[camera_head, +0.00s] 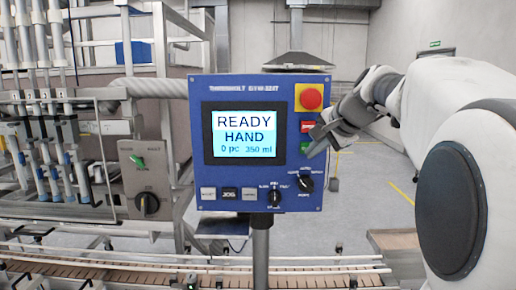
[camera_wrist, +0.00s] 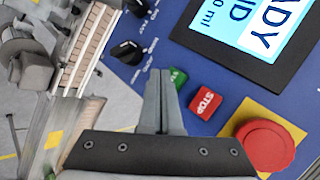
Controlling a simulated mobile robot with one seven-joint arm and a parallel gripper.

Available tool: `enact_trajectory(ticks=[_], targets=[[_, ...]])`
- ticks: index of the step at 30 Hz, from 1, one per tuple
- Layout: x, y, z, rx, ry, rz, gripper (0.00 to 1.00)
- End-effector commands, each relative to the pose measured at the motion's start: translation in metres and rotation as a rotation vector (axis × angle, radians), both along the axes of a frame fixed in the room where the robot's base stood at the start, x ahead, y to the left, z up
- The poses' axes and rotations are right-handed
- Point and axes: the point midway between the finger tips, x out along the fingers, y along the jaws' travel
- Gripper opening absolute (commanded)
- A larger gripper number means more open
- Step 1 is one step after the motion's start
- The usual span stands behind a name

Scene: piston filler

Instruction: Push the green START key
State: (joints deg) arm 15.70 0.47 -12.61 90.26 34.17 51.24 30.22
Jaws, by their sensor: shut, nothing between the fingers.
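The green START key (camera_wrist: 178,78) shows in the wrist view next to the red STOP key (camera_wrist: 206,103). It is partly covered by my gripper (camera_wrist: 158,74), whose two fingers are together and empty. The fingertips lie just beside the green key in the picture; I cannot tell whether they touch the panel. In the head view my gripper (camera_head: 311,152) is in front of the right side of the blue panel (camera_head: 238,181), below the STOP key (camera_head: 306,127), and hides most of the green key.
The panel screen (camera_head: 242,134) reads READY HAND, 0 pc, 350 ml. A red mushroom button (camera_head: 311,97) on yellow sits above STOP. Black rotary knobs (camera_head: 305,184) and (camera_head: 274,198) are below. A conveyor (camera_head: 120,275) runs in front; filling nozzles (camera_head: 40,110) stand at left.

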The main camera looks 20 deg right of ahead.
Motion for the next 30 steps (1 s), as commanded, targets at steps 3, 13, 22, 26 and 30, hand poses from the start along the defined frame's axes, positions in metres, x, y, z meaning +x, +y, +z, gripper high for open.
enact_trajectory(ticks=[3, 13, 22, 26, 30], targets=[[0.0, 0.0, 0.0, 0.0, 0.0, 0.0, 0.0], [0.008, -0.002, 0.0, 0.001, 0.001, 0.0, 0.0], [0.008, -0.002, 0.0, 0.0, 0.0, 0.0, 0.0], [0.009, -0.003, 0.0, 0.0, 0.0, 0.0, 0.0], [0.01, -0.003, 0.0, 0.0, 0.0, 0.0, 0.0]])
